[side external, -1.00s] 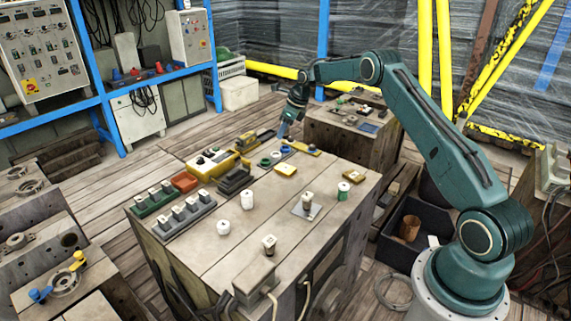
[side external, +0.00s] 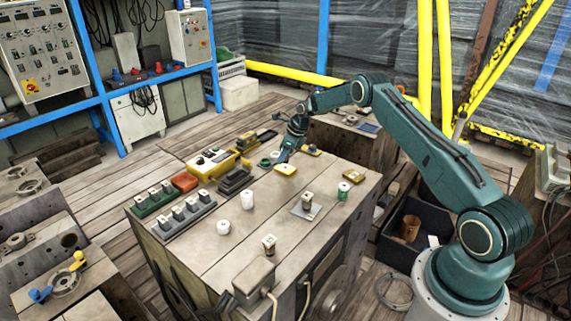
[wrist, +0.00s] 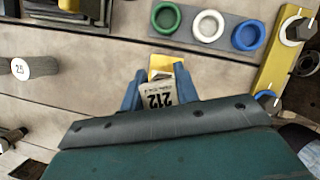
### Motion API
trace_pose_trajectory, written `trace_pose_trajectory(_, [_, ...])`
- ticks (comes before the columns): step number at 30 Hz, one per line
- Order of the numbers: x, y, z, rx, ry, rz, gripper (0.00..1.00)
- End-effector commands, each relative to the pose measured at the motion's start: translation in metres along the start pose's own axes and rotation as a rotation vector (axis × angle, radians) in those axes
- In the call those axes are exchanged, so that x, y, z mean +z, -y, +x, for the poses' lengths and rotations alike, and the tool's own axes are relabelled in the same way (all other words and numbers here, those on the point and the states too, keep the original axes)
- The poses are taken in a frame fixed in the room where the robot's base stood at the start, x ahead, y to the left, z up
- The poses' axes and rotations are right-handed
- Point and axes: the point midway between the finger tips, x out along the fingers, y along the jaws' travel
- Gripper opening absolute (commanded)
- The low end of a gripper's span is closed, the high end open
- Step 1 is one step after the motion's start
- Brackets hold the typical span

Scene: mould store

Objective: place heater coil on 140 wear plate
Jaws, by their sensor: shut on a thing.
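My gripper (wrist: 158,82) has its blue fingers shut on a pale piece marked 212 (wrist: 157,95). I cannot tell from its shape whether this is the heater coil; the fingers and wrist hide much of it. In the side view my gripper (side external: 282,158) is low over the worktop, at the far side of a small yellow plate (side external: 286,169). Yellow also shows just beyond the pale piece in the wrist view (wrist: 160,62). No 140 marking is readable, so I cannot tell which plate is the 140 wear plate.
Green, white and blue rings lie on a grey strip (wrist: 180,37) close by. A yellow bar (wrist: 285,65) with bolts is to their right. A grey plate (side external: 313,212) carries a small upright piece. White cylinders (side external: 247,200) stand nearby.

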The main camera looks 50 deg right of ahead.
Motion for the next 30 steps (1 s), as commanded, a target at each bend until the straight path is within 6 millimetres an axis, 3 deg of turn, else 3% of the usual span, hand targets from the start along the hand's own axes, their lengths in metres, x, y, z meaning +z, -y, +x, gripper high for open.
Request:
trace_pose_trajectory(6, [-0.008, 0.000, 0.020, -0.001, 0.001, -0.002, 0.05])
trace_pose_trajectory(20, [-0.010, 0.000, 0.024, -0.001, 0.001, -0.001, 0.05])
trace_pose_trajectory(21, [-0.010, 0.000, 0.025, 0.000, 0.000, -0.001, 0.34])
trace_pose_trajectory(24, [-0.010, 0.000, 0.025, 0.000, 0.000, -0.001, 0.52])
trace_pose_trajectory(30, [-0.010, 0.000, 0.024, 0.000, 0.001, -0.001, 0.52])
